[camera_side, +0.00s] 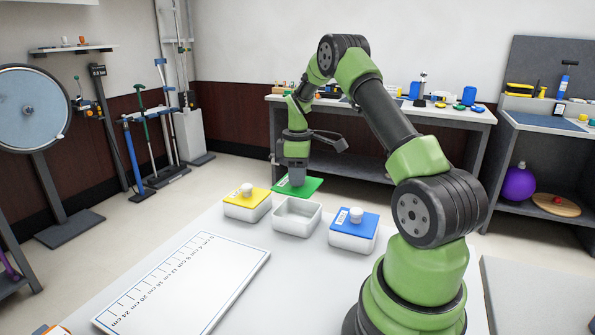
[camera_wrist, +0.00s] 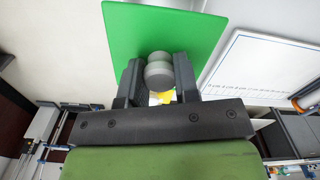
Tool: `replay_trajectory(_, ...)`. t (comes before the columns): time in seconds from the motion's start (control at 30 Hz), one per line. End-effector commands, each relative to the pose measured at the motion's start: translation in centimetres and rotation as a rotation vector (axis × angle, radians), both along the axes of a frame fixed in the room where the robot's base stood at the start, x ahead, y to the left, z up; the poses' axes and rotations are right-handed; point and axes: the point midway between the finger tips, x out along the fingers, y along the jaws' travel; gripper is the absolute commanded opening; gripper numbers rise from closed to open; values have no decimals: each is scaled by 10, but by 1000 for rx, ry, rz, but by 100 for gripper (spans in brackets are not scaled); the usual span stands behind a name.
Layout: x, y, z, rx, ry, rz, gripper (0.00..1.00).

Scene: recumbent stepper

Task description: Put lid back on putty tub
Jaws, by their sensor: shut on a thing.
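A green lid (camera_side: 311,184) hangs from my gripper (camera_side: 293,179) above and behind the open white tub (camera_side: 297,218) in the side view. The tub stands uncovered in the middle of a row of three on the white table. In the wrist view my gripper (camera_wrist: 159,80) is shut on the lid's round grey knob (camera_wrist: 159,69), one finger on each side. The green lid (camera_wrist: 150,25) fills the upper middle of that view. Whether the lid touches anything beneath it cannot be told.
A tub with a yellow lid (camera_side: 248,199) stands left of the open tub, and one with a blue lid (camera_side: 355,223) stands right. Both lids have white knobs. A white ruler board (camera_side: 190,285) lies in front; it also shows in the wrist view (camera_wrist: 265,70).

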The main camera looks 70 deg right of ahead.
Motion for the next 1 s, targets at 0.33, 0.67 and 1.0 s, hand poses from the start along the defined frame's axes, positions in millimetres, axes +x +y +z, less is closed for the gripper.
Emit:
replay_trajectory(0.33, 0, 1, -35, 3, 2, 0, 0)
replay_trajectory(0.67, 0, 0, -51, 1, 0, 0, 0)
replay_trajectory(1.0, 0, 0, -51, 0, -1, 0, 0)
